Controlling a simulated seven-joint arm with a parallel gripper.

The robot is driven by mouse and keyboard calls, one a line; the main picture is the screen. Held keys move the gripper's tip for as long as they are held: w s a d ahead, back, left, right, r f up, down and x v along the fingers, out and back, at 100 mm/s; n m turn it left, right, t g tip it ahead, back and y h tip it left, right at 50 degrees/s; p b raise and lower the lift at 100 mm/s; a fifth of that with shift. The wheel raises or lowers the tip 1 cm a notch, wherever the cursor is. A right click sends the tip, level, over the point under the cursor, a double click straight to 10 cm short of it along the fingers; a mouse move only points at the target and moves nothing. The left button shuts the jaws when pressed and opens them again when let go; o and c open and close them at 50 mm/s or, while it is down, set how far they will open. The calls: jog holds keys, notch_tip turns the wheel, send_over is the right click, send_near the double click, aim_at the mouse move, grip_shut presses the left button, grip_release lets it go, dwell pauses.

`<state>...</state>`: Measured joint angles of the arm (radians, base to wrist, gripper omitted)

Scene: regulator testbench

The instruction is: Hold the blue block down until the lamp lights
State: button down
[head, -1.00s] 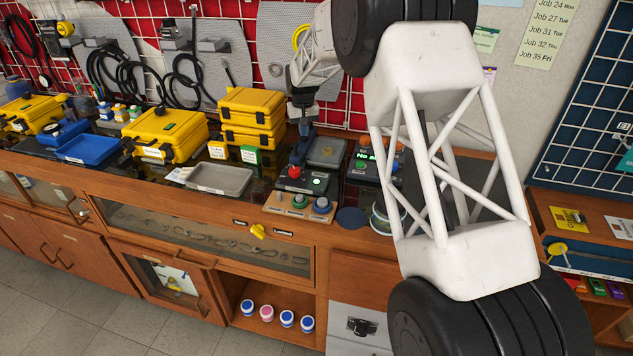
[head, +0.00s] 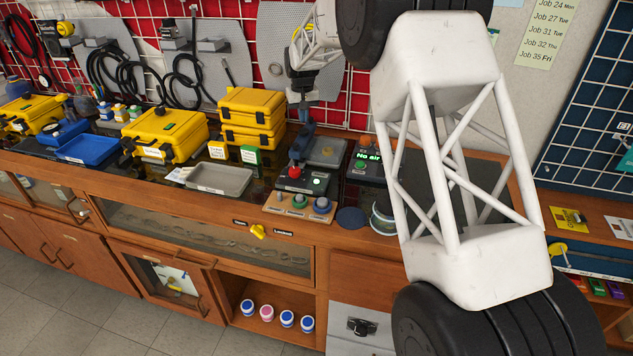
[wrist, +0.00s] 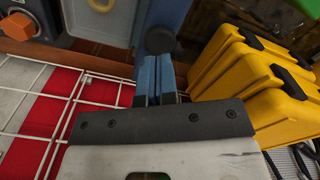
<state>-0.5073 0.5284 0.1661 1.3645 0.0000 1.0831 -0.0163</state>
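My gripper (head: 303,124) points down at the bench device with the red button (head: 294,171). In the wrist view its two narrow fingers (wrist: 154,82) are close together. A blue-grey body (wrist: 160,14) with a dark round knob stands just beyond the fingertips; it appears to be the blue block, also seen as a dark blue shape (head: 299,150) under the gripper in the head view. I cannot tell whether fingers and block touch. A small pale round spot (head: 317,181) shows on the device front; I cannot tell whether it is the lamp or lit.
Stacked yellow cases (head: 252,118) stand close left of the gripper. A display (head: 368,156) reading "No air" is to the right, partly behind my arm. A wooden strip with three knobs (head: 298,202) lies in front. A grey tray (head: 218,180) sits left.

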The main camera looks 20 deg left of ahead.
jog(key=shift+r, duration=1.85)
jog(key=shift+d+r, duration=0.1)
